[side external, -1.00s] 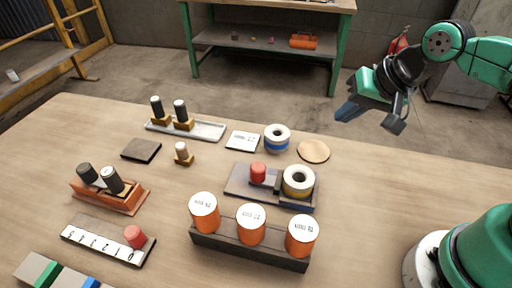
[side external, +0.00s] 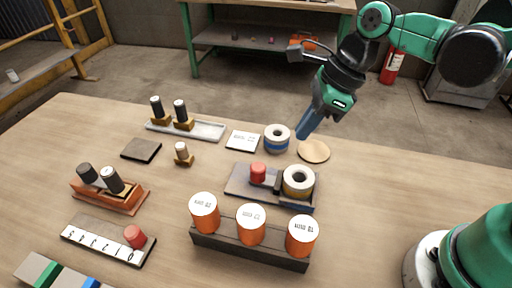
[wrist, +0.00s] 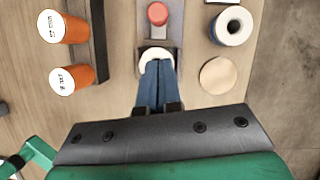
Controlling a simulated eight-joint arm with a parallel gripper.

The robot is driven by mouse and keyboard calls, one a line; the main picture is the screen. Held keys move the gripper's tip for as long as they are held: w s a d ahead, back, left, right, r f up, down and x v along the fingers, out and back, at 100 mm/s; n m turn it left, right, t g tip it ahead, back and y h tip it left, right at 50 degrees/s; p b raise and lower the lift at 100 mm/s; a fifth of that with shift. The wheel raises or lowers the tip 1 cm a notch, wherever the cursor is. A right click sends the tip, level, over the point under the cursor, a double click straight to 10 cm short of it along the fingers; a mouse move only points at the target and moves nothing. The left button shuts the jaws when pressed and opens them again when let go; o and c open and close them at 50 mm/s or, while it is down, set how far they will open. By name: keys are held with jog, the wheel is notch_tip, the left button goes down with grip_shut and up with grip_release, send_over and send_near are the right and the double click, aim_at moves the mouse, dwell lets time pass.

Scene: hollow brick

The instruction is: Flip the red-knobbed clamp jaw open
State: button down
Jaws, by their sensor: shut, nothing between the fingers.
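The red knob (side external: 258,173) stands on a dark flat fixture (side external: 238,184) in the middle of the table. A dark bar sits beside the knob, and a white-topped ring (side external: 298,180) is at the fixture's right end. My gripper (side external: 303,133) is shut and empty, above the table behind the fixture, its blue fingers pointing down. In the wrist view the fingertips (wrist: 159,66) overlap the white ring (wrist: 148,53), and the red knob (wrist: 158,13) is beyond them. Whether the jaw is raised is unclear.
Three orange cylinders with white tops (side external: 251,225) stand in a dark rack in front of the fixture. A blue-white roll (side external: 277,138) and a round wooden disc (side external: 314,151) lie behind it. Another red knob (side external: 135,236) sits on a numbered board.

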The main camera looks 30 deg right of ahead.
aim_at(257, 164)
jog(key=shift+x, duration=5)
jog(key=w+a, duration=0.2)
jog(key=shift+w+a, duration=0.25)
jog(key=shift+w, duration=0.05)
jog(key=shift+r, duration=0.1)
jog(key=v, duration=1)
jog(key=shift+s+d, duration=0.1)
